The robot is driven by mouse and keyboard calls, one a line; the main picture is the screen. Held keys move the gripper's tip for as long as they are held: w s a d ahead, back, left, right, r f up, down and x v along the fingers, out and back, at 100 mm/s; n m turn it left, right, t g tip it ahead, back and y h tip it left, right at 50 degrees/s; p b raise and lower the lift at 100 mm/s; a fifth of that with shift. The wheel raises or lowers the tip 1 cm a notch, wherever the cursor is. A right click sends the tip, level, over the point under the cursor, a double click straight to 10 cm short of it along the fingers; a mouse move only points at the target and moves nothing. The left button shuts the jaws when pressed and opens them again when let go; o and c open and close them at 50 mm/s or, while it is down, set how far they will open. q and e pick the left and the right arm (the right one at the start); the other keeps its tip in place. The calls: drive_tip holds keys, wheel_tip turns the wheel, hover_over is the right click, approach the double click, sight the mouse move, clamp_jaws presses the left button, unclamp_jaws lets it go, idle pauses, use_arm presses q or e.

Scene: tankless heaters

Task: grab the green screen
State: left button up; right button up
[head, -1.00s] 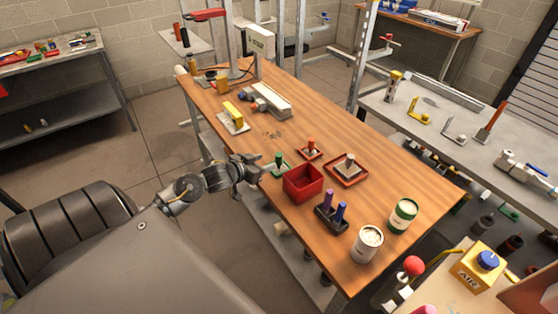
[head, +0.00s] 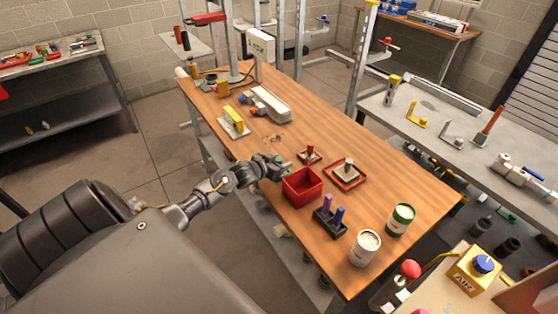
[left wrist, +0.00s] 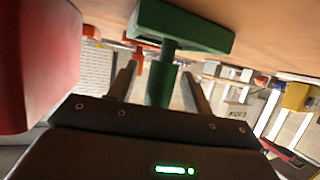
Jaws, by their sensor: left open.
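The green screen (left wrist: 180,28) is a flat green plate with a cylindrical green handle. In the left wrist view it is large at the top centre, with the handle between my two fingers. My left gripper (left wrist: 158,72) is open around the handle, with a finger on each side; I cannot tell if either touches. In the head view my left gripper (head: 280,170) is at the table's near left edge and hides most of the green screen (head: 287,165). My right gripper is not in view.
A red bin (head: 302,187) stands close beside my left gripper on the wooden table (head: 370,140). A red-handled piece (head: 310,153) and a red tray (head: 345,173) are just beyond. Purple and blue tools (head: 330,220) and two cans (head: 365,248) stand nearer the right corner.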

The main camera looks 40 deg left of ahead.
use_arm(q)
drive_tip(key=shift+w+f, duration=0.2)
drive_tip(key=shift+w, duration=0.25)
drive_tip(key=shift+s, duration=0.1)
clamp_jaws()
